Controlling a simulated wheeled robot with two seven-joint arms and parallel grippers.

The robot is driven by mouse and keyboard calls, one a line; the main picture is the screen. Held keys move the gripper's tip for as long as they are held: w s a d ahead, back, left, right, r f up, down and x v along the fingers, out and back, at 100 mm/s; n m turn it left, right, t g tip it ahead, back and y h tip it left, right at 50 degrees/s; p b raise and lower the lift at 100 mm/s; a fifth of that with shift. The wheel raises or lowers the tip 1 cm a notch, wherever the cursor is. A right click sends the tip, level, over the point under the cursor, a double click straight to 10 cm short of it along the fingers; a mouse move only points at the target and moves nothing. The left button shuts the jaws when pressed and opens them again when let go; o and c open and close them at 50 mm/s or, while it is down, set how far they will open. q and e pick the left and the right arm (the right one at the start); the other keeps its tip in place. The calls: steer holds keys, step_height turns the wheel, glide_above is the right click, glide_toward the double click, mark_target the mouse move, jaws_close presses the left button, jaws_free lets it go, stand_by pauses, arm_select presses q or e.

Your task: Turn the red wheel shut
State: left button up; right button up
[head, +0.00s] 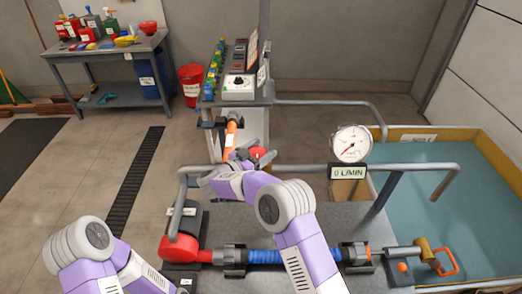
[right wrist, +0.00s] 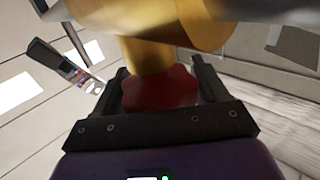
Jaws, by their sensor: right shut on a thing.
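The red wheel (head: 258,152) shows in the head view as a small red patch just past my right wrist, near the pump stand. My right gripper (head: 244,154) is at it, and the arm partly hides it. In the right wrist view the red wheel (right wrist: 160,90) sits between the two dark fingers of the right gripper (right wrist: 162,82), which is shut on it. A yellow brass valve body (right wrist: 150,45) rises just beyond the wheel. My left arm shows at the lower left of the head view, but its gripper is out of the frame.
A round gauge (head: 351,144) stands right of the wheel above a display (head: 349,172) reading 0 L/MIN. A grey pipe (head: 300,168) runs close by. A blue hose (head: 263,257) lies on the bench below my right arm. A water tank (head: 440,200) is at right.

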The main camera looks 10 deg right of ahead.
steer(key=shift+r, duration=0.1)
steer(key=o, duration=1)
steer(key=shift+c, duration=0.2)
steer(key=v, duration=0.7)
steer(key=shift+a, duration=0.2)
steer(key=shift+s, duration=0.15)
